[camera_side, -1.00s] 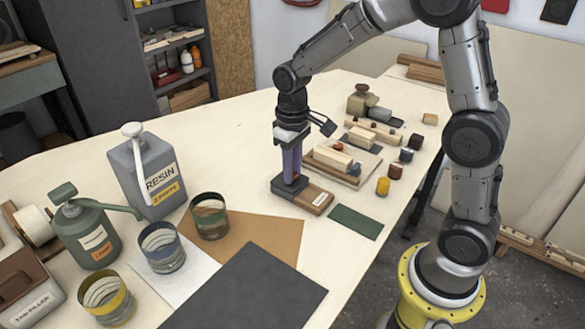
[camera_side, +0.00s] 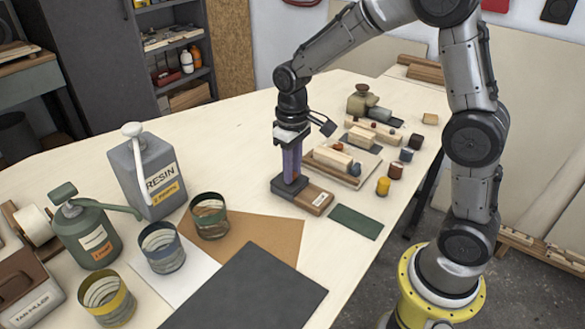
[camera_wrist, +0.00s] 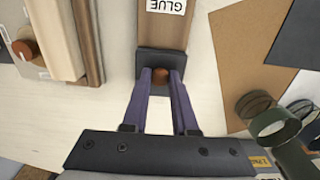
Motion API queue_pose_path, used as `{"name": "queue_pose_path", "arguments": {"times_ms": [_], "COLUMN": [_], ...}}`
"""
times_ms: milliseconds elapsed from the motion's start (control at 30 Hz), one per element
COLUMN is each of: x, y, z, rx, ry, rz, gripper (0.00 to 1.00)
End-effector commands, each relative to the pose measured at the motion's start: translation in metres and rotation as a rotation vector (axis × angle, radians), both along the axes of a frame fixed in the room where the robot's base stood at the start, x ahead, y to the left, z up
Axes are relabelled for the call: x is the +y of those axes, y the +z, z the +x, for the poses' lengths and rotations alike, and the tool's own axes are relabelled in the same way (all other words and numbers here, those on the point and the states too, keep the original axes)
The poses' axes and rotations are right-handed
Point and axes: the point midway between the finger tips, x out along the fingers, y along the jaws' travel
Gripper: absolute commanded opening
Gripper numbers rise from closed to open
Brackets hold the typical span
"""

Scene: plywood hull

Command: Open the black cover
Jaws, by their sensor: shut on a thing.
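The black cover (camera_side: 279,188) sits flat on one end of a wooden block-shaped box (camera_side: 314,199). In the wrist view the cover (camera_wrist: 148,57) is a dark square at the near end of the box (camera_wrist: 165,28), which is labelled GLUE. A round brown knob (camera_wrist: 161,72) stands on the cover. My gripper (camera_wrist: 160,77) has its two purple fingers on either side of this knob, shut on it. In the side view my gripper (camera_side: 291,177) points straight down onto the cover, and its fingers hide the knob. I see no gap between cover and box.
A green mat (camera_side: 355,221) lies right of the box. A tray of wooden blocks (camera_side: 341,171) stands behind it, with small jars (camera_side: 383,187) beside it. Open cans (camera_side: 210,217) and a resin jug (camera_side: 148,178) stand to the left.

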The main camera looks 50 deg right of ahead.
Motion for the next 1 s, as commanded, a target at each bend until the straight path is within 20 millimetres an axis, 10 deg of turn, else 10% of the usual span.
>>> {"name": "queue_pose_path", "arguments": {"times_ms": [1000], "x": [0.0], "y": [0.002], "z": [-0.062], "rx": [-0.007], "ry": [0.001], "rz": [-0.001], "gripper": [0.0]}}
